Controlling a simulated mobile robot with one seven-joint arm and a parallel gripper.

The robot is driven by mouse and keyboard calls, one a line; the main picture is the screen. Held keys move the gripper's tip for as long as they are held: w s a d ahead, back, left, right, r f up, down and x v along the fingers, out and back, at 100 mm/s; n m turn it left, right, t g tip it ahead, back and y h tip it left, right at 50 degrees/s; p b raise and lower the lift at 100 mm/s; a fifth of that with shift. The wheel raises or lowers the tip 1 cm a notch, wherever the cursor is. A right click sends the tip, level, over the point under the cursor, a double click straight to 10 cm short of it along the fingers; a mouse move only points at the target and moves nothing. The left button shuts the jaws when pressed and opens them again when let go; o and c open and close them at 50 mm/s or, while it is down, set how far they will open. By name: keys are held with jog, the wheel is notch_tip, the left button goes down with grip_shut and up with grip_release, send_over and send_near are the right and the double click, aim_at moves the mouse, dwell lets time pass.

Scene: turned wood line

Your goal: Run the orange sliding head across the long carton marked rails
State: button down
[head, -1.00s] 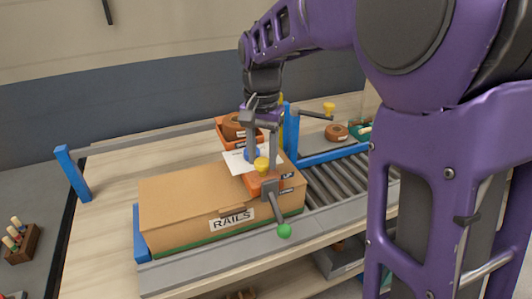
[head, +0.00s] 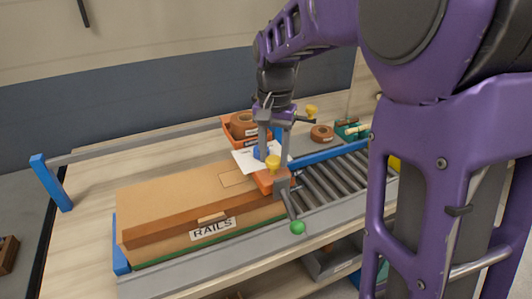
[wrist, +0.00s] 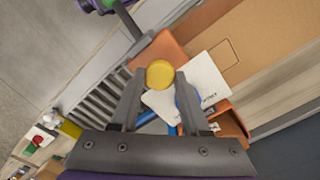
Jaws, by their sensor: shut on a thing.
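The wrist view shows this yellow knob (wrist: 160,73) between my fingertips. A blue part (head: 260,153) is beside one finger, partly hidden. A white printed card (wrist: 196,84) lies beside the knob.
An orange tray (head: 236,137) holding a brown roll (head: 243,125) is behind the head. The roller conveyor (head: 335,178) runs off to the right. A blue post (head: 50,184) stands at the left. Another brown roll (head: 321,132) lies at the back.

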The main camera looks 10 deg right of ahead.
jog(key=shift+w+d+r, duration=0.2)
jog(key=shift+d, duration=0.1)
jog(key=shift+c, duration=1.9)
grip_release()
jog(key=shift+d, duration=0.1)
jog(key=shift+f, duration=0.1)
jog(key=shift+r, duration=0.45)
notch_tip(320, 180, up, 16)
jog(key=shift+r+p, duration=0.25)
jog(key=shift+p, duration=0.05)
